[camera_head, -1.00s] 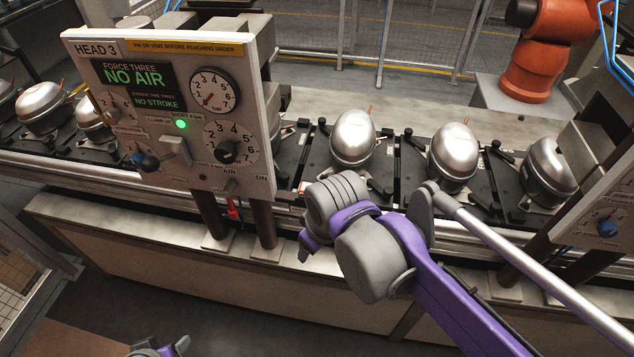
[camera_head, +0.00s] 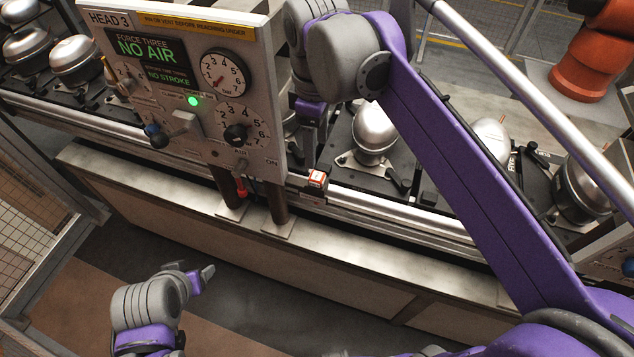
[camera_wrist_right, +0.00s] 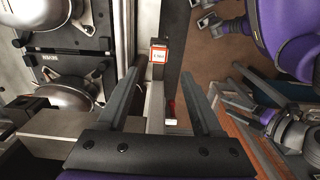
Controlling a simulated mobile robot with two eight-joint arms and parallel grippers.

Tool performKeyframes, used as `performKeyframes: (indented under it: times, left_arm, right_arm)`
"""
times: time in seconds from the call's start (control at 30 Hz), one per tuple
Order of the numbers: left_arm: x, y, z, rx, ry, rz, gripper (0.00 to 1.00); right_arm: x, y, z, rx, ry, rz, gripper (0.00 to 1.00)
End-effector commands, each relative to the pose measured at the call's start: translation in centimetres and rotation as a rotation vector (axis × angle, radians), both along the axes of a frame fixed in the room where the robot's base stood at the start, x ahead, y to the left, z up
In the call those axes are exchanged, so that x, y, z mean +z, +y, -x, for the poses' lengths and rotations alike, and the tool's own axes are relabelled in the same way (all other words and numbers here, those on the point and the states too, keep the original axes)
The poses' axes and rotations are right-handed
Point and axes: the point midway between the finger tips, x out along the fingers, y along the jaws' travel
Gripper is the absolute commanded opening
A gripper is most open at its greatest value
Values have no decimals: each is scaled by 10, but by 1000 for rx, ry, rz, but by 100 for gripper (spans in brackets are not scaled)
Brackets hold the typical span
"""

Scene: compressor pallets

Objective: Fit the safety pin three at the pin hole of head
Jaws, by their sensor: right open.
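The head 3 panel (camera_head: 180,75) stands at the left in the head view. It reads NO AIR and NO STROKE, with a green lamp lit. A small block with a red-and-white label (camera_head: 317,180) sits at the conveyor's near rail; the label (camera_wrist_right: 159,52) also shows between my right fingers in the wrist view. A red piece (camera_head: 241,188) hangs under the panel. I cannot tell which is safety pin three; the pin hole is not discernible. My right gripper (camera_head: 308,145) is open, pointing down above the labelled block. My left gripper (camera_head: 200,278) is low, away from the bench.
Silver compressors, one of them (camera_head: 374,128) beside my right gripper, stand on black pallets along the conveyor. Two dark posts (camera_head: 277,205) support the panel close to the gripper. A mesh fence (camera_head: 30,190) stands at left, an orange robot (camera_head: 585,70) at back right.

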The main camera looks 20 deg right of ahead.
Motion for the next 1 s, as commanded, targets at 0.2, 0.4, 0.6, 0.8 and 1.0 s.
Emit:
performKeyframes:
  times: [0.2,0.4,0.6,0.8,1.0]
  left_arm:
    - [-5,0,3,0,5,0,68]
    - [-21,0,11,0,20,0,68]
    - [-46,0,21,0,40,0,68]
    - [-61,0,26,0,50,0,68]
    - [-66,0,28,0,53,0,68]
  right_arm:
    - [-6,0,0,-1,1,-1,68]
    - [-27,0,1,-2,4,0,68]
    - [-56,0,1,-2,3,1,68]
    - [-81,0,1,-2,1,0,68]
    - [-91,0,0,-2,-1,1,68]
